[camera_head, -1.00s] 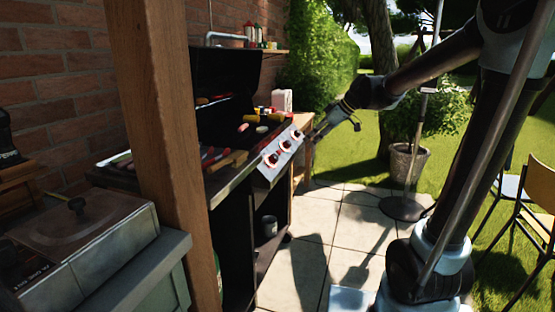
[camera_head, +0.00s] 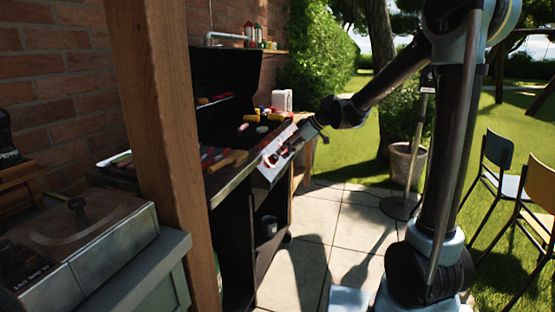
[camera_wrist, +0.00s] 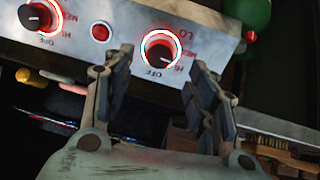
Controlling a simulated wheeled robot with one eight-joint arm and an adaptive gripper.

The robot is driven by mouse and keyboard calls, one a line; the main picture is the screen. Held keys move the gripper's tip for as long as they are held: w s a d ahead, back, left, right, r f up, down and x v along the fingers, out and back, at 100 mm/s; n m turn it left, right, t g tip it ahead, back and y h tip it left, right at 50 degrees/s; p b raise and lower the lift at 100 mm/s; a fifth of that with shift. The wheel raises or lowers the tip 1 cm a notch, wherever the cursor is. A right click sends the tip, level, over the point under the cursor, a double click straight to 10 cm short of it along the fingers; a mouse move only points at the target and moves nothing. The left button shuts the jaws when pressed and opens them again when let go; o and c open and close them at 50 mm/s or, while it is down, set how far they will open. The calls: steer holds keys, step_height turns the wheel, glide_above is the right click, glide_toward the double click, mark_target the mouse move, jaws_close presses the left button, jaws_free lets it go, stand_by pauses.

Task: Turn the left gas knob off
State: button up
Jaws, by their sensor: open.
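The grill's grey control panel (camera_head: 262,176) faces the patio. In the wrist view it (camera_wrist: 205,22) appears upside down. The left knob (camera_wrist: 160,50) is dark with a glowing red ring, with marks including OFF, HI and LO around it. The other knob (camera_wrist: 38,18), also red-ringed, shows at the wrist view's upper left, with a round red button (camera_wrist: 101,32) between them. My gripper (camera_wrist: 165,75) is open, its fingers on either side of the left knob in that picture; contact cannot be told. In the head view my gripper (camera_head: 283,153) covers part of the panel.
The open black grill (camera_head: 222,95) holds food and tools. A wooden post (camera_head: 160,130) and side cabinet (camera_head: 90,245) stand left. A green rounded object (camera_wrist: 248,12) is beyond the panel; a brush (camera_wrist: 285,155) lies lower right. Chairs (camera_head: 497,150) stand right on the grass.

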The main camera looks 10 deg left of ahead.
mark_target(276, 157)
steer(key=shift+x, duration=3.45)
steer(key=c, duration=1)
